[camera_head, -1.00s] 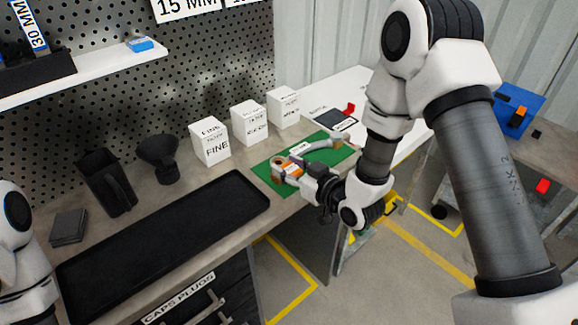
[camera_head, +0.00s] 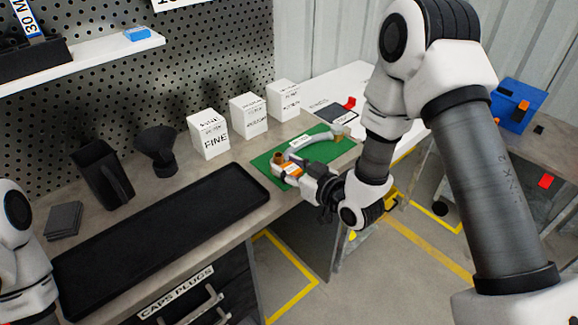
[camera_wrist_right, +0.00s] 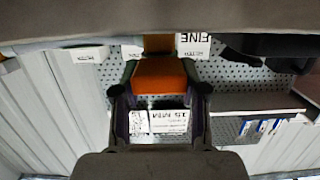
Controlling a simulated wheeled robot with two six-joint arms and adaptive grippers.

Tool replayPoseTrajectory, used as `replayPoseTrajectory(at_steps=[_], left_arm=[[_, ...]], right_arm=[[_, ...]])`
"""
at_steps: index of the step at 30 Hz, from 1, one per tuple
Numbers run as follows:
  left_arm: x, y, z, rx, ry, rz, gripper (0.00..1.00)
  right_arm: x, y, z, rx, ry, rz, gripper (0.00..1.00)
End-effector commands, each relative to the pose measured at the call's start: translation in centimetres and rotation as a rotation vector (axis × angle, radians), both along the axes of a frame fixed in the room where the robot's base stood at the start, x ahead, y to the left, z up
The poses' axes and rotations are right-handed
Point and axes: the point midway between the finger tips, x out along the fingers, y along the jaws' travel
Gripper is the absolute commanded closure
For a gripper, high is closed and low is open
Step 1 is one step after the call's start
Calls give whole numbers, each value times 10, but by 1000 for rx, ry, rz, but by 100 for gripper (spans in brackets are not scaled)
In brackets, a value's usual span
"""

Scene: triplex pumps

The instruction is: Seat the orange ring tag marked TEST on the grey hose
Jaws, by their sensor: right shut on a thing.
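A grey hose (camera_head: 309,143) lies curved on the green mat (camera_head: 265,173), with brass-coloured ends and a white label near its middle. My right gripper (camera_head: 293,174) is at the mat's near left side, by the hose's left end. It is shut on an orange piece, the ring tag (camera_wrist_right: 160,77), which shows between the fingers in the right wrist view. The tag's TEST marking cannot be read. Whether the tag touches the hose or goes around it cannot be told. My left arm shows at the left edge, but its gripper is out of view.
White boxes (camera_head: 208,135) stand behind the mat. A black tray (camera_head: 165,230) lies to its left, with a black funnel (camera_head: 157,150) and a black bin (camera_head: 104,174) behind it. A dark panel (camera_head: 333,112) and a red piece (camera_head: 350,103) are beyond the mat.

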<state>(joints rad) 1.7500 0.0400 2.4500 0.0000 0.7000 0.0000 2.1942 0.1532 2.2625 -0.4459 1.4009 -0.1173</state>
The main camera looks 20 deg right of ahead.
Motion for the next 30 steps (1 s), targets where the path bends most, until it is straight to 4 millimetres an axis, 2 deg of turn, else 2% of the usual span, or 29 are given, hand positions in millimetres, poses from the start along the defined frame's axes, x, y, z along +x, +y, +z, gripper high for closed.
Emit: replayPoseTrajectory(at_steps=[1,2,3,4,14,17,24,30], left_arm=[[0,0,-2,0,0,0,3],[0,0,-1,0,0,0,3],[0,0,0,0,0,0,3],[0,0,0,0,0,0,3],[0,0,-1,0,0,0,3],[0,0,-1,0,0,0,3],[0,0,0,0,0,0,3],[0,0,-1,0,0,0,3]], right_arm=[[0,0,-2,0,0,0,93],[0,0,-1,0,-1,0,47],[0,0,-1,0,-1,0,33],[0,0,-1,0,-1,0,28],[-2,-1,0,1,0,-1,28],[-14,-6,2,2,2,-3,28],[-58,-22,12,4,1,-4,28],[-70,-25,14,-1,-1,0,28]])
